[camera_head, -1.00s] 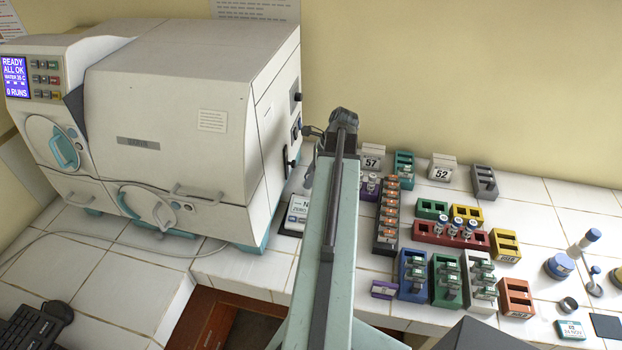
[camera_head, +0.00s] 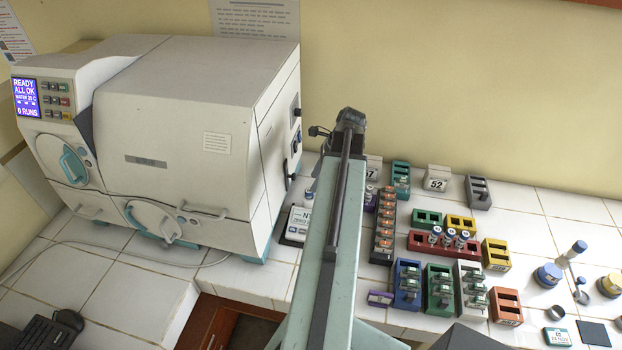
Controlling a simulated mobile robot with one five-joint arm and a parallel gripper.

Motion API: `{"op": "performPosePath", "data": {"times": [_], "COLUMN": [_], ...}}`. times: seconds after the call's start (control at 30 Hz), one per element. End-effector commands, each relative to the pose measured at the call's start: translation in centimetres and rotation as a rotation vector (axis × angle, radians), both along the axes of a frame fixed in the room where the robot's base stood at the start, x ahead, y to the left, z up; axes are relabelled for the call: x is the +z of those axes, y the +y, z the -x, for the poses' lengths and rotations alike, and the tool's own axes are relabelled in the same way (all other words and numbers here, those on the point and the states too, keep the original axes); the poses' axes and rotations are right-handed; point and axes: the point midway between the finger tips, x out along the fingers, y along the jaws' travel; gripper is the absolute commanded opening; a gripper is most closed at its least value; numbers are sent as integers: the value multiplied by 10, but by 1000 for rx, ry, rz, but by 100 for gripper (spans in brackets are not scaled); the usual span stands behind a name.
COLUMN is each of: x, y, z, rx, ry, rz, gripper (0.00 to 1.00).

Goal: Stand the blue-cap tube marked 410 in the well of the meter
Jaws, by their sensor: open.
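Several blue-capped tubes (camera_head: 449,238) stand upright in a long red rack (camera_head: 420,245) right of my arm; their marks are too small to read. Another pale-capped tube (camera_head: 369,197) shows beside my arm in a purple rack, partly covered. The white meter (camera_head: 297,226), with a dark label and small buttons, lies left of my arm on the tiled bench. My arm covers its right side, and I cannot see its well. My arm reaches away over the bench to a dark joint at its far end. My gripper's fingers are hidden behind it.
Right of my arm stand an orange-slot rack (camera_head: 383,247), blue (camera_head: 407,300), green (camera_head: 438,305), white (camera_head: 470,305) and orange (camera_head: 506,310) racks. Bare tiles (camera_head: 530,215) lie at the right. Small blue-topped containers (camera_head: 549,275) stand there.

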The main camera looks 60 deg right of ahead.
Motion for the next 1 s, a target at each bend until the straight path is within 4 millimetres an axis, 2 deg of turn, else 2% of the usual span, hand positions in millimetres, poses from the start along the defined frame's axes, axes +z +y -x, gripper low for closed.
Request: {"op": "performPosePath", "data": {"times": [0.03, 0.1, 0.23, 1.0], "x": [26, 40, 55, 55], "y": [-3, -7, -11, -13], "z": [4, 10, 17, 19], "rx": [-1, -2, -2, -2], "ry": [0, -1, -2, -3], "rz": [0, 0, 1, 1], "gripper": [48, 48, 48, 48]}}
